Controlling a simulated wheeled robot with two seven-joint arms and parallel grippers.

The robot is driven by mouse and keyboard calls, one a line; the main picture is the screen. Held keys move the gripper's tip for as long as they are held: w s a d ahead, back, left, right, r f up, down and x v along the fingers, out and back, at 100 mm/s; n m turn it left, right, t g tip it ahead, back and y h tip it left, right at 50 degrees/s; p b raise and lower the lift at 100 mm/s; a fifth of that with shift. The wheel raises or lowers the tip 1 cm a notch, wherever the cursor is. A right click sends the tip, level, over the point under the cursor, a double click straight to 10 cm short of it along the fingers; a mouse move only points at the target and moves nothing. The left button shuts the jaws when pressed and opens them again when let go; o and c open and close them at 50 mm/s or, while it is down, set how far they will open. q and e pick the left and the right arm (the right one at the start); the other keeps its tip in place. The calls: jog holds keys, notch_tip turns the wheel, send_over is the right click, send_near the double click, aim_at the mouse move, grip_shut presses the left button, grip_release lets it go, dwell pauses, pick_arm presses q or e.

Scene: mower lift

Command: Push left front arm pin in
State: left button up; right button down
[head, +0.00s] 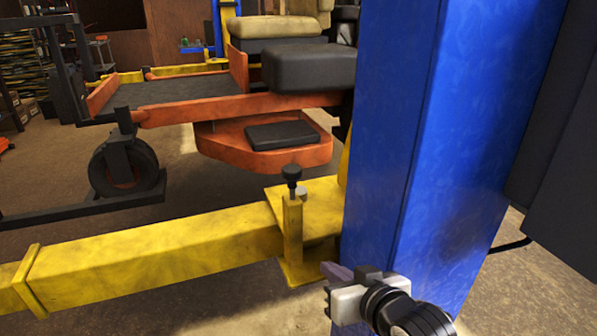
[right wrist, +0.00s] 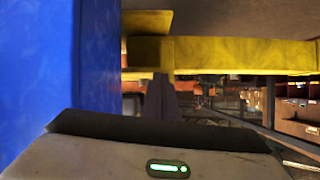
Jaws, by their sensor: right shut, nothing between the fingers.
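The arm pin (head: 291,180) has a black knob and stands upright at the pivot end of the yellow lift arm (head: 160,258), just left of the blue post (head: 400,130). A short stem shows between the knob and the yellow sleeve below. My right gripper (head: 332,270) is shut and empty, lower than the knob and to its right, in front of the post's base. In the right wrist view, its closed fingers (right wrist: 162,95) point toward the yellow arm (right wrist: 240,55), with the blue post (right wrist: 40,70) at left. The pin is not clear there. My left gripper is not in view.
An orange mower (head: 240,108) with a black seat stands behind the arm. Its black caster wheel (head: 123,168) rests near a low black frame. Shelves (right wrist: 295,110) show at right in the wrist view. Bare floor lies in front of the yellow arm.

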pick_arm(q)
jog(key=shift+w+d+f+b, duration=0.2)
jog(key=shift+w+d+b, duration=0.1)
jog(key=shift+b, duration=0.3)
pick_arm(e)
jog(key=w+a+r+t, duration=0.1)
jog(key=r, duration=1)
jog(key=w+a+r+t, duration=0.1)
jog(key=a+r, duration=0.1)
jog(key=r, duration=1)
jog(key=shift+w+r+n+t, duration=0.15)
jog(key=shift+r+n+t, duration=0.1)
jog(key=shift+n+t, duration=0.15)
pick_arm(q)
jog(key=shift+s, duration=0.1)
pick_arm(e)
send_over(292, 177)
jog(key=d, duration=0.1)
notch_tip(292, 177, down, 2)
jog(key=f, duration=0.1)
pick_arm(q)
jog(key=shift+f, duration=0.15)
pick_arm(e)
jog(key=f, duration=0.3)
jog(key=shift+s+d+f, duration=0.1)
jog(key=shift+s+f, duration=0.2)
jog(key=shift+s, duration=0.05)
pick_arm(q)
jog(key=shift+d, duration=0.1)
